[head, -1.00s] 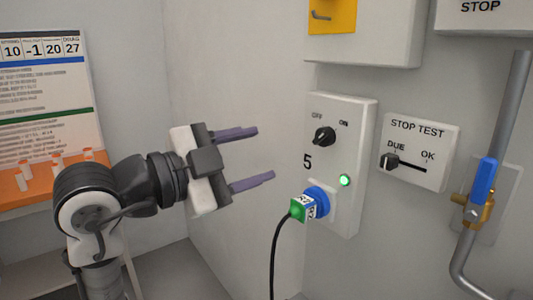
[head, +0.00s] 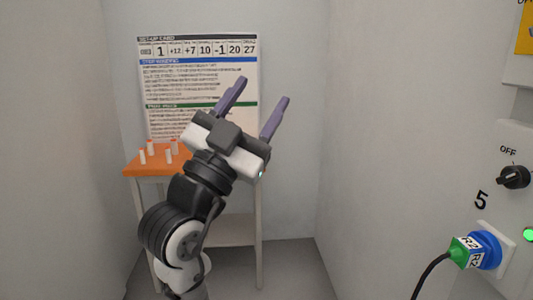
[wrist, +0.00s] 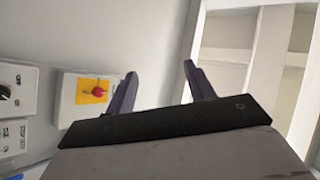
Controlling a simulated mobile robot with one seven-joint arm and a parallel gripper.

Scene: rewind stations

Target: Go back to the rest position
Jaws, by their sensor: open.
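My gripper (head: 257,104) is raised in the middle of the head view, with its two purple fingers spread apart and pointing up and to the right. Nothing is between the fingers. In the wrist view the gripper (wrist: 160,88) is also open and empty, with a pale wall behind it. It is apart from everything around it.
An orange-topped table (head: 140,168) with several small white-and-orange pieces stands behind my arm, below a set-up card (head: 195,52). At right are a rotary switch (head: 514,177) and a blue-and-green plug (head: 477,250) with a black cable. A red button on yellow (wrist: 98,91) is at left in the wrist view.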

